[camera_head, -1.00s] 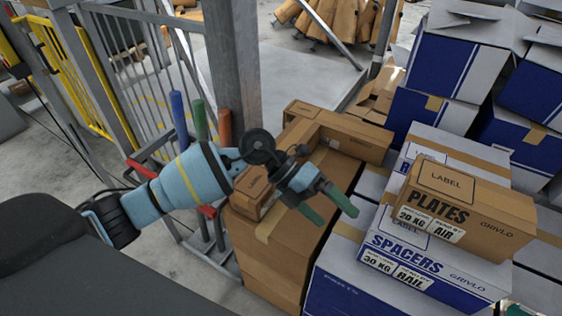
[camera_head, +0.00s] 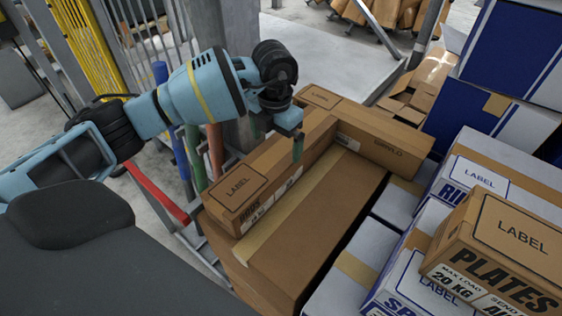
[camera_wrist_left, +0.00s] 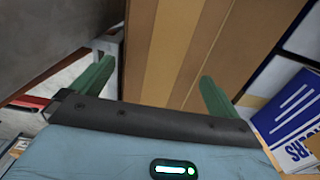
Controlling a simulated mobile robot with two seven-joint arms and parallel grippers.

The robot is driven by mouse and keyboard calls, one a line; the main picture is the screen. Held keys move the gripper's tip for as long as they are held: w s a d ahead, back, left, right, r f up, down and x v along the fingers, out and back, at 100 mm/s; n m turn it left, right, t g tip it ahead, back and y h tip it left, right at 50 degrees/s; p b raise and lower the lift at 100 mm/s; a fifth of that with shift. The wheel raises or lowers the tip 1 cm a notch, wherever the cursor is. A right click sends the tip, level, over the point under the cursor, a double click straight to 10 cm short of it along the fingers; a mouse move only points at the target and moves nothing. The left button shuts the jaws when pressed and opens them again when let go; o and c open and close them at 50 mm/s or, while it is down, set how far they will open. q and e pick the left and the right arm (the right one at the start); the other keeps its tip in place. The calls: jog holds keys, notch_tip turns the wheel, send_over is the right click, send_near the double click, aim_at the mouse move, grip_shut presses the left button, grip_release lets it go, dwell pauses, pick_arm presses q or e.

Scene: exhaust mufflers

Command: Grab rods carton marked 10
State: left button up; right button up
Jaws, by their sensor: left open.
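The rods carton (camera_head: 268,176) is a long, narrow brown box with a LABEL panel and dark print on its near end. It lies on a big taped brown carton (camera_head: 312,240), along its left side. The number on its weight sticker is too small to read surely. My left gripper (camera_head: 279,138) is open and empty, pointing down over the far part of the rods carton; I cannot tell if it touches. In the left wrist view, its two green fingers (camera_wrist_left: 156,72) stand wide apart before brown cardboard. My right gripper is out of view.
Another long brown carton (camera_head: 375,138) lies across the far end. A plates carton (camera_head: 500,255) sits on white-blue cartons at the right. A grey post (camera_head: 225,75) and blue, green and red-orange handles stand close behind my left arm.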

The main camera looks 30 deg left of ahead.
pick_arm(q)
jog(key=shift+s+f, duration=0.1)
jog(key=shift+f, duration=0.7)
jog(key=shift+w+d+f, duration=0.1)
jog(key=shift+f, duration=1.45)
jog(key=shift+w+d+f, duration=0.1)
jog(key=shift+f, duration=1.4)
jog(key=c, duration=1.4)
jog(key=shift+r, duration=0.15)
